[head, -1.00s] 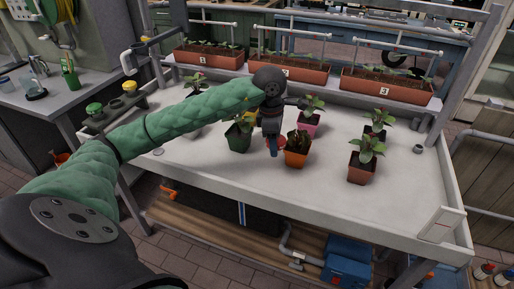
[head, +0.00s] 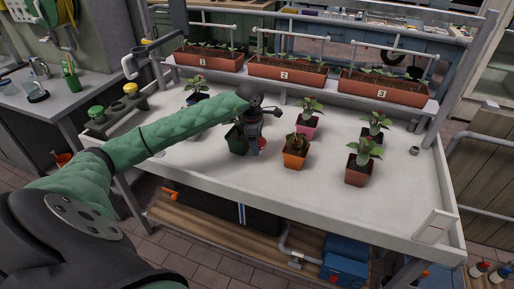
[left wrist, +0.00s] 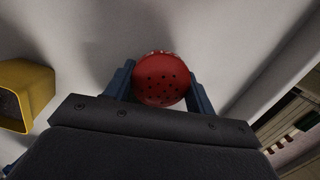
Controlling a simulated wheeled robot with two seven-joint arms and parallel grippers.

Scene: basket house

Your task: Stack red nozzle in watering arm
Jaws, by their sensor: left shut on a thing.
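The red nozzle (left wrist: 160,80), a round red head with dark holes, sits between the fingers of my left gripper (left wrist: 160,88) in the left wrist view. The gripper is shut on it. In the head view my left gripper (head: 256,146) points down over the white table among the potted plants, and a little red of the nozzle (head: 262,144) shows beside the fingers. A grey pipe arm with a pale curved end (head: 129,66), likely the watering arm, stands at the table's back left. My right gripper is not in view.
A rack (head: 112,112) at the table's left edge holds a green nozzle (head: 95,112) and a yellow nozzle (head: 130,89). An orange pot (head: 295,155) and a green pot (head: 236,143) stand close to the gripper. The front of the table (head: 230,185) is clear.

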